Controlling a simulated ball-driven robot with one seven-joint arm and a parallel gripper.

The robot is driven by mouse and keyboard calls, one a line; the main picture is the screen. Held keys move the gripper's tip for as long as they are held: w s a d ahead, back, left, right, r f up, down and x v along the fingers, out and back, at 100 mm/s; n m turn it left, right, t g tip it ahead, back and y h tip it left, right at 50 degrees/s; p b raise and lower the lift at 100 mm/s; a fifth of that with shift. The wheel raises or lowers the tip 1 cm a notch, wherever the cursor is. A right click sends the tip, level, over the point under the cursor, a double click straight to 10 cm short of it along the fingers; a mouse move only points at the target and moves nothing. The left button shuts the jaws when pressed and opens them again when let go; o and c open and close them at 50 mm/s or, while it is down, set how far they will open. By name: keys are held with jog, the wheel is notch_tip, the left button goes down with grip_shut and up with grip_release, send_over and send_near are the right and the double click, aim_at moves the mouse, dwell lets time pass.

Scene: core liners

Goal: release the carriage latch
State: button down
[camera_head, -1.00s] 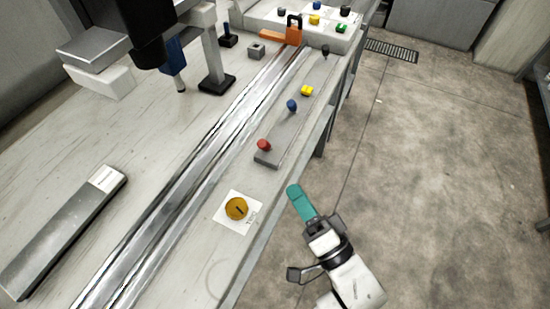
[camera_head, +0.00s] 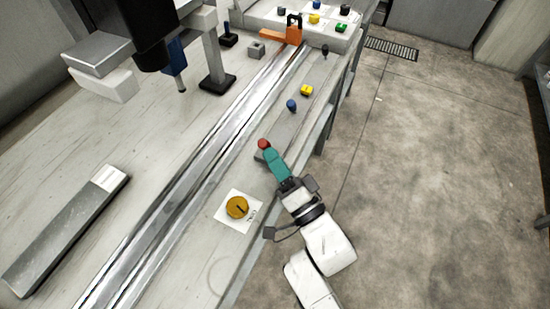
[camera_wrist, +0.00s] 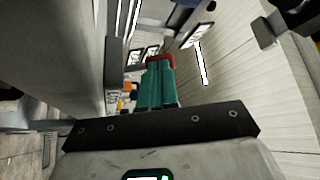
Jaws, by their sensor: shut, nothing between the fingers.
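A grey control bar (camera_head: 284,133) lies along the bench edge, right of the long metal rail. It carries a red knob (camera_head: 263,144), a blue knob (camera_head: 291,105), a yellow knob (camera_head: 306,91) and a dark one (camera_head: 325,50). I cannot tell by label which is the carriage latch. My gripper (camera_head: 268,153), with teal fingers, is shut and empty, its tips right at the red knob. In the wrist view, the red knob (camera_wrist: 160,58) shows just beyond the fingertips (camera_wrist: 157,66); whether they touch is unclear.
A yellow dial (camera_head: 237,207) on a white plate sits nearer along the bench. An orange piece (camera_head: 282,36) with a black loop stands at the rail's (camera_head: 185,190) far end, beside a white button panel (camera_head: 352,33). A grey block (camera_head: 65,230) lies left. Floor right of the bench is clear.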

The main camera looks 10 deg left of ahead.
jog(key=shift+r+p, duration=0.2)
jog(key=shift+p, duration=0.15)
jog(key=shift+w+m+p, duration=0.1)
jog(key=shift+m+p, duration=0.3)
jog(key=shift+p, duration=0.15)
